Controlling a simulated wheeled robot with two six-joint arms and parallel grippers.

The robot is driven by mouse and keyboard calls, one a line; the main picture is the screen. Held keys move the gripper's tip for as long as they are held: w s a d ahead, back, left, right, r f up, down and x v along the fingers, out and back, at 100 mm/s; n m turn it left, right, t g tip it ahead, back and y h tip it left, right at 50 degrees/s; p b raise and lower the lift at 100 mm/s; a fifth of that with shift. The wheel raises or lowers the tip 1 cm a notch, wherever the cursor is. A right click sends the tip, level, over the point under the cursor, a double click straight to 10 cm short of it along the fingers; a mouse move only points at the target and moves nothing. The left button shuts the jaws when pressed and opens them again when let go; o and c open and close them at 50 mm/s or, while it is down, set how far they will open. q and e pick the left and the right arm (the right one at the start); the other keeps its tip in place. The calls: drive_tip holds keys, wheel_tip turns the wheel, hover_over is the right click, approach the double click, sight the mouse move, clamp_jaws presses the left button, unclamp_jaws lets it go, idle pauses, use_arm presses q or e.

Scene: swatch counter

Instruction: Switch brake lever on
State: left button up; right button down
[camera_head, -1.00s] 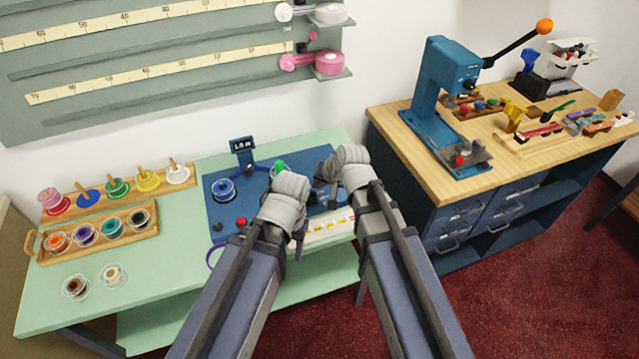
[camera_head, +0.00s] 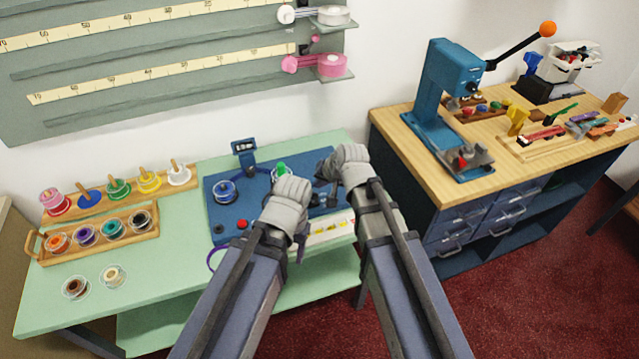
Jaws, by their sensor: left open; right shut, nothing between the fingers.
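A blue winding machine (camera_head: 262,220) lies on the green table, with a spool (camera_head: 225,191) at its left, a red button (camera_head: 241,224) and a green knob (camera_head: 281,168). I cannot clearly make out the brake lever; dark parts (camera_head: 316,199) show between my two hands, and one may be it. My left gripper (camera_head: 298,184) is over the middle of the machine, open, its fingers mostly hidden by its own wrist. My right gripper (camera_head: 326,168) is shut and empty over the machine's right end. I cannot tell whether either touches anything.
A small display (camera_head: 243,146) stands at the machine's back edge. Wooden racks of spools (camera_head: 118,190) are at the left, with two loose spools (camera_head: 114,276) in front. A wooden-topped cabinet (camera_head: 405,135) with a blue press (camera_head: 436,110) stands at the right.

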drive_tip(key=d+p+v, duration=0.2)
drive_tip(key=p+v, duration=0.6)
drive_tip(key=v, duration=0.3)
drive_tip(key=shift+f+p, duration=0.2)
drive_tip(key=shift+p, duration=0.1)
drive_tip(key=s+f+n+g+h, duration=0.3)
drive_tip(key=s+n+g+h, duration=0.1)
drive_tip(key=s, duration=1)
drive_tip(key=shift+s+f+n+g+h, duration=0.15)
drive_tip(key=shift+s+n+g+h, duration=0.2)
drive_tip(key=shift+n+g, duration=0.65)
drive_tip(key=shift+w+a, duration=0.1)
